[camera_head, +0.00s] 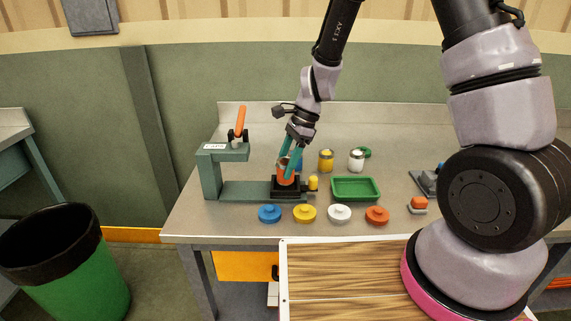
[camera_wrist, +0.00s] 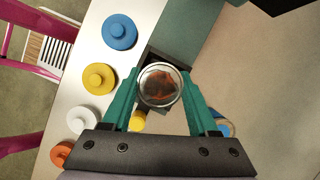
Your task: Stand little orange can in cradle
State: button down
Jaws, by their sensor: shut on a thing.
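The little orange can (camera_head: 286,174) is upright at the black cradle (camera_head: 292,191) on the green press fixture. In the wrist view the can (camera_wrist: 160,85) shows its round metal-rimmed top, seen from above, between the teal fingers. My gripper (camera_head: 289,168) is shut on the can. The cradle's dark edge (camera_wrist: 165,57) shows beside the can in the wrist view. The can appears to be at or within the cradle's opening; its bottom is hidden, so I cannot tell whether it rests on the cradle's floor.
The press's arm with its orange lever (camera_head: 239,121) stands left of the cradle. A yellow can (camera_head: 326,160) and a white can (camera_head: 356,160) stand behind. A green tray (camera_head: 355,197) is at the right. Blue, yellow, white and orange lids (camera_head: 377,215) line the front.

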jog(key=shift+f, duration=1)
dwell(1.1)
grip_release()
dwell(0.4)
jog(key=shift+r, duration=0.1)
jog(key=shift+r, duration=4.4)
jog(key=shift+r, duration=0.1)
